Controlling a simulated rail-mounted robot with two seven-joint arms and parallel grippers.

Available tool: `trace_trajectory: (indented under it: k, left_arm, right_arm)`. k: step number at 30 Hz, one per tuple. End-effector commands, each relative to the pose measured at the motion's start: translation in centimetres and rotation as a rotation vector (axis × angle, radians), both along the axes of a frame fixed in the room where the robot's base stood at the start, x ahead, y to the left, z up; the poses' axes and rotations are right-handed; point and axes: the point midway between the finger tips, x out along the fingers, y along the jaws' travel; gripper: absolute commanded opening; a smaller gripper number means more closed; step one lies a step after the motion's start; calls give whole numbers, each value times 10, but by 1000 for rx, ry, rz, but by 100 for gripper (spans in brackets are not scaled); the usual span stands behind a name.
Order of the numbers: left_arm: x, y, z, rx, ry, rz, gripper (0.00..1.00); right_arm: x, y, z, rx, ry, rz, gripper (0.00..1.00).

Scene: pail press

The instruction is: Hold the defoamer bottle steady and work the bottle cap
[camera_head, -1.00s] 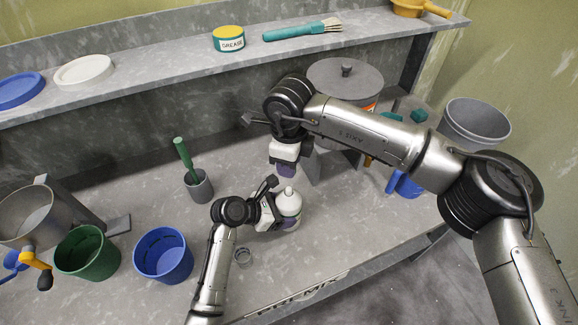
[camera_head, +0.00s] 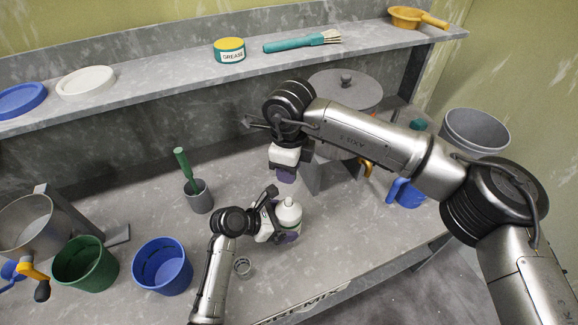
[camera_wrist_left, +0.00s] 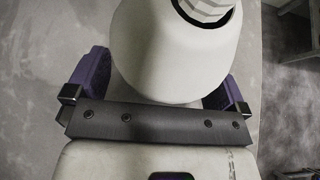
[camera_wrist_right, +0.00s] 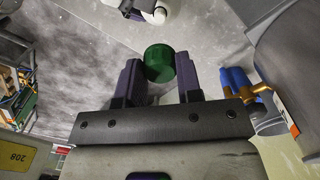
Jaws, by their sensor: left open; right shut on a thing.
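The white defoamer bottle (camera_head: 290,212) stands upright on the bench, its neck bare and ridged in the left wrist view (camera_wrist_left: 208,8). My left gripper (camera_head: 281,216) is open, with its purple fingers on either side of the bottle; the left wrist view shows the bottle's shoulder (camera_wrist_left: 180,55) between them. My right gripper (camera_head: 285,177) is above and beyond the bottle, apart from it. In the right wrist view it is shut on a green round cap (camera_wrist_right: 159,63). The head view does not show the cap.
A blue bucket (camera_head: 162,268), a green bucket (camera_head: 84,266) and a grey cup (camera_head: 199,197) with a green-handled tool stand to the left. A blue jug (camera_head: 409,194) and a lidded pail (camera_head: 345,90) are to the right.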

Motion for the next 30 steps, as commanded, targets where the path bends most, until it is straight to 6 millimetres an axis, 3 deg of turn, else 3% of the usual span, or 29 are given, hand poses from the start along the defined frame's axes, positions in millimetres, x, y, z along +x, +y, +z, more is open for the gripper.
trace_trajectory:
  k: [5, 18, 30]
  left_arm:
    - [-5, 13, 9, 0, -3, 2, 100]
    - [-30, 73, 50, 1, -1, 2, 100]
    - [-38, 93, 64, 1, 1, 1, 100]
  right_arm:
    - [0, 0, 0, 0, 0, 0, 0]
    - [0, 0, 0, 0, 0, 0, 0]
    - [0, 0, 0, 0, 0, 0, 0]
